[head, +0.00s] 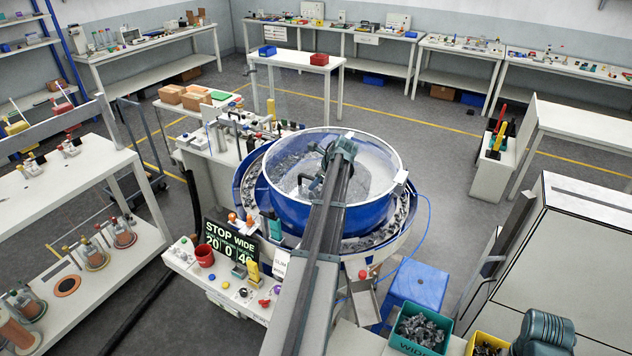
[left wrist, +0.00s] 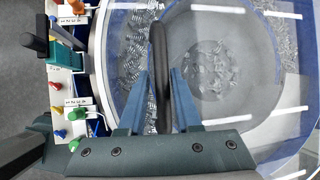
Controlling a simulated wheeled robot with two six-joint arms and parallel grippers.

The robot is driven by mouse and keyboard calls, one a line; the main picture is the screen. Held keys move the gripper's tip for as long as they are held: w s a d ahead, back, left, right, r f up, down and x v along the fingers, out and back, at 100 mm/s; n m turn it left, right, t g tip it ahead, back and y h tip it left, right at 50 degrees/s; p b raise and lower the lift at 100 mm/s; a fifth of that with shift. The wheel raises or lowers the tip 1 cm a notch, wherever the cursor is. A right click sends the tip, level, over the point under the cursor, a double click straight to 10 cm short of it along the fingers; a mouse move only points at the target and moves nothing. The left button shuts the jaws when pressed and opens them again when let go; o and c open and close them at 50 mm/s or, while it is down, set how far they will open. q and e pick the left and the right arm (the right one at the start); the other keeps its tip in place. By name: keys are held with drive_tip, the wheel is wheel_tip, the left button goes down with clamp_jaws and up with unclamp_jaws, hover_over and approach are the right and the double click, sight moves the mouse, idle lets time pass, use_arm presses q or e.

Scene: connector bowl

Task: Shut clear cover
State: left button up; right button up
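The clear cover (head: 372,165) lies over the large blue bowl (head: 352,217) and looks about level; I cannot tell if its edge is seated all round. It also shows in the left wrist view (left wrist: 265,90). My left arm crosses the bowl from the front. My left gripper (left wrist: 161,74) is over the cover, with its blue fingers close on both sides of a black handle (left wrist: 158,40) and looks shut on it. The head view shows a black handle (head: 312,184), partly hidden by my arm.
A bench with a STOP WIDE sign (head: 231,243), a red cup (head: 204,255) and small knobs stands left of the bowl. A green bin (head: 421,330) of metal parts and a blue stool (head: 416,287) stand front right. Open floor lies right of the bowl.

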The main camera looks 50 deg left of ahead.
use_arm(q)
drive_tip(key=shift+o, duration=1)
drive_tip(key=shift+a, duration=0.1)
drive_tip(key=shift+r, duration=0.1)
drive_tip(key=shift+r, duration=0.15)
drive_tip(key=p+v, duration=0.6)
drive_tip(key=v, duration=0.1)
